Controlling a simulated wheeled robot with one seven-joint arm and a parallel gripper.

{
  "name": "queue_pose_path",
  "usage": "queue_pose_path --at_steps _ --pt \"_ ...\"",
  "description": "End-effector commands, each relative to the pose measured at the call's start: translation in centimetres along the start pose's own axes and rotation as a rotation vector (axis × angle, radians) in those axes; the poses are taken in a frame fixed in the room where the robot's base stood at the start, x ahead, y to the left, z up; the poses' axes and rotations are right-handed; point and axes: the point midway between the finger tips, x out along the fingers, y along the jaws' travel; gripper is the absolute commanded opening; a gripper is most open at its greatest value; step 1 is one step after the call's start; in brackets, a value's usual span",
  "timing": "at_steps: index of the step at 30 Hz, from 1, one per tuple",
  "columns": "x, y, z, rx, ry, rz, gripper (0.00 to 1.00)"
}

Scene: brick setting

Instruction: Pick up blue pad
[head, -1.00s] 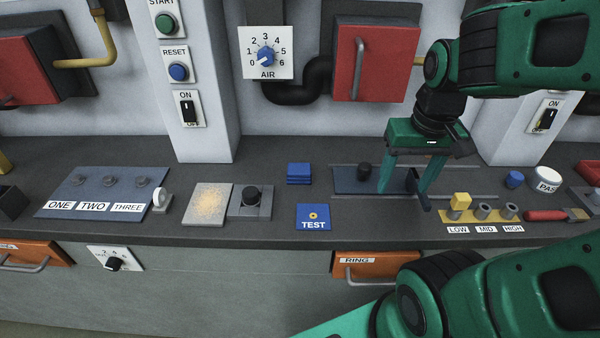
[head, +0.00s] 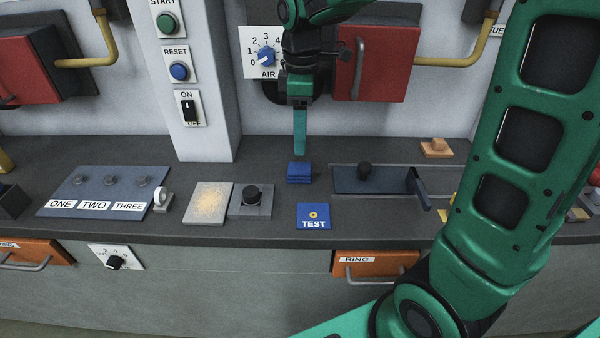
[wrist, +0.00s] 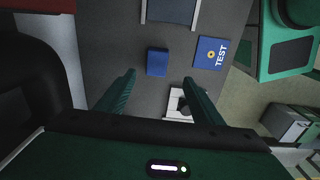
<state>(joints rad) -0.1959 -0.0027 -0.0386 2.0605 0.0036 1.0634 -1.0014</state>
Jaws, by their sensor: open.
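The blue pad (head: 299,168) lies on the counter in the head view, at the top of a small blue stack behind the blue TEST plate (head: 313,215). In the wrist view the blue pad (wrist: 157,62) shows just beyond the fingertips, roughly centred between them. My gripper (head: 300,150) is above the stack, seen edge-on in the head view. In the wrist view my gripper (wrist: 159,75) has its two green fingers wide apart with nothing between them. A gap shows between the fingers and the pad.
A dark block with a black knob (head: 251,199) and a sandy pale plate (head: 208,203) stand left of the stack. A dark sliding fixture with a knob (head: 373,183) is to the right. The wall with a red box (head: 385,65) rises behind.

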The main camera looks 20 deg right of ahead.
Motion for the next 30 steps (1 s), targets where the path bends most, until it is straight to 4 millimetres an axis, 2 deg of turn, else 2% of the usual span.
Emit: queue_pose_path --at_steps 12,19,27,30 --pt "5.0 0.1 -0.1 -0.024 -0.007 -0.01 0.61" --pt "6.4 0.2 -0.1 -0.022 -0.006 -0.009 0.61" --pt "10.0 0.5 -0.1 -0.022 -0.007 -0.009 0.61" --pt "10.6 0.5 -0.1 -0.022 -0.005 -0.008 0.61"
